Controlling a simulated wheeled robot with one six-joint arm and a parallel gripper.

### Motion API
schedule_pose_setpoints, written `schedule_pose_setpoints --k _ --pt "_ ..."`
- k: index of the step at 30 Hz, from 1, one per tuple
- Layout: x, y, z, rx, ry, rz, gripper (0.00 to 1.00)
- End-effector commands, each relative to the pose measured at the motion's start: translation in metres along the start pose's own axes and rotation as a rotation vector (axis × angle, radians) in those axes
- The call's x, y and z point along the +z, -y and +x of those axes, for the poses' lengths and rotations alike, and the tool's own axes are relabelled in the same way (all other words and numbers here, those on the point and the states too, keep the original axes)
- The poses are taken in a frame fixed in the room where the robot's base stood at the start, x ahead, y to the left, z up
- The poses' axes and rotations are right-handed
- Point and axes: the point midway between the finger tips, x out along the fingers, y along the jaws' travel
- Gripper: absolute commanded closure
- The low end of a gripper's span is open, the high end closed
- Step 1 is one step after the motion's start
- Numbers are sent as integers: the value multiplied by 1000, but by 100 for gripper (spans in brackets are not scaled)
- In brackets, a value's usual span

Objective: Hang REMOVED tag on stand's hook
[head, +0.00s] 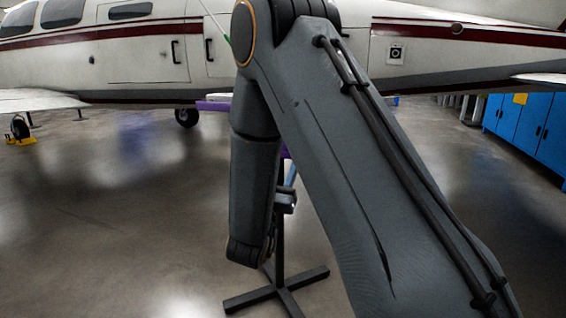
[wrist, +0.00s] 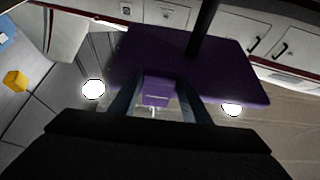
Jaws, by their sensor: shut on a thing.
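My gripper (wrist: 160,80) is in the wrist view, its two fingers shut on a small purple tag (wrist: 157,94). Any lettering on the tag is too small to read. A thin pale piece shows just below the tag. Beyond the fingertips is the stand's wide purple panel (wrist: 225,72) with a dark post (wrist: 205,28). In the head view, the stand's dark cross-shaped base (head: 280,296) is on the floor, and a purple panel edge (head: 213,105) shows left of my arm. My arm covers most of the stand there. I cannot make out the hook.
A white aircraft (head: 130,50) with a dark red stripe spans the back. Blue cabinets (head: 535,130) stand at the right. A yellow chock (head: 22,140) is by a wheel at the far left. The floor left of the stand is clear.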

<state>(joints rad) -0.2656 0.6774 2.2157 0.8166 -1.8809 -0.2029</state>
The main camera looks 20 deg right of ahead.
Motion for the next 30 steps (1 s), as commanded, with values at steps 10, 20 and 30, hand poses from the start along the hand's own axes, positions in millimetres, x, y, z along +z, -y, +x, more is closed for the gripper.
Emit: schedule_pose_setpoints --k 10,20,30 --pt "1 0 2 0 0 0 97" --pt "1 0 2 0 0 0 35" --pt "1 0 2 0 0 0 29"
